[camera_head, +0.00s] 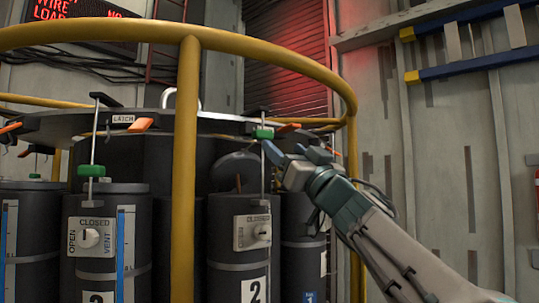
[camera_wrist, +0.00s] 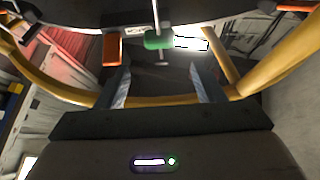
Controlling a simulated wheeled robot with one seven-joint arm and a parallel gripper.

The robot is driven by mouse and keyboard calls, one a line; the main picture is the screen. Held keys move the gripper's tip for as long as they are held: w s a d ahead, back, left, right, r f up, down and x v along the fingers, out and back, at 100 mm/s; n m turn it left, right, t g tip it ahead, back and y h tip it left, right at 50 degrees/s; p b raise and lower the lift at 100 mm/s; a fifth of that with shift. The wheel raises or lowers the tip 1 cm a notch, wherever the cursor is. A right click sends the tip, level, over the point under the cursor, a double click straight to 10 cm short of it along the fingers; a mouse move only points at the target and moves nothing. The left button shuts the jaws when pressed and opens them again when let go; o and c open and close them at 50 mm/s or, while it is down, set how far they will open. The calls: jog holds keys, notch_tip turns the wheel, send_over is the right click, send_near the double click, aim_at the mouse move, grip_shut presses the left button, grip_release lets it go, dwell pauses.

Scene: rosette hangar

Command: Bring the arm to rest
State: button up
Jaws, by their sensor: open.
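My gripper (camera_head: 272,153) is at the end of my arm, which reaches in from the lower right in the head view. Its fingers point left, close to a green block (camera_head: 263,133) on a thin vertical rod at the dark ring's edge. In the wrist view my gripper (camera_wrist: 160,88) shows two fingers spread apart with nothing between them. The green block (camera_wrist: 158,40) is beyond the fingertips there, beside an orange tab (camera_wrist: 111,49). I cannot tell whether the fingers touch anything.
A yellow rail (camera_head: 188,150) curves around the dark ring (camera_head: 60,127). Dark cylinders (camera_head: 240,275) with dials and number labels stand below it. Another green block (camera_head: 91,171) is on a rod at left. A grey wall (camera_head: 430,140) is at right.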

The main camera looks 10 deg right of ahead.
jog(key=s+d+f+m+g+h, duration=0.1)
jog(key=f+m+g+h, duration=0.2)
jog(key=f, duration=0.7)
jog(key=d+f+m+g+h+b, duration=0.1)
jog(key=d+f+m+g+h, duration=0.3)
jog(key=f, duration=0.7)
jog(key=s+a+f+g+h, duration=0.15)
jog(key=f+h, duration=0.25)
jog(key=f, duration=0.6)
jog(key=s+a+f+n+g, duration=0.1)
jog(key=s+a+f+g, duration=0.1)
jog(key=s+f, duration=0.4)
jog(key=s+a+f+n+g+y, duration=0.1)
jog(key=s+f+g, duration=0.4)
jog(key=f, duration=0.6)
jog(key=s+a+f+g+y+b, duration=0.1)
jog(key=s+a+f+g, duration=0.2)
jog(key=s+f, duration=0.4)
jog(key=shift+s+a+f+n+g, duration=0.15)
jog(key=shift+s+f+n+g, duration=0.25)
jog(key=shift+f, duration=0.35)
jog(key=shift+w, duration=0.1)
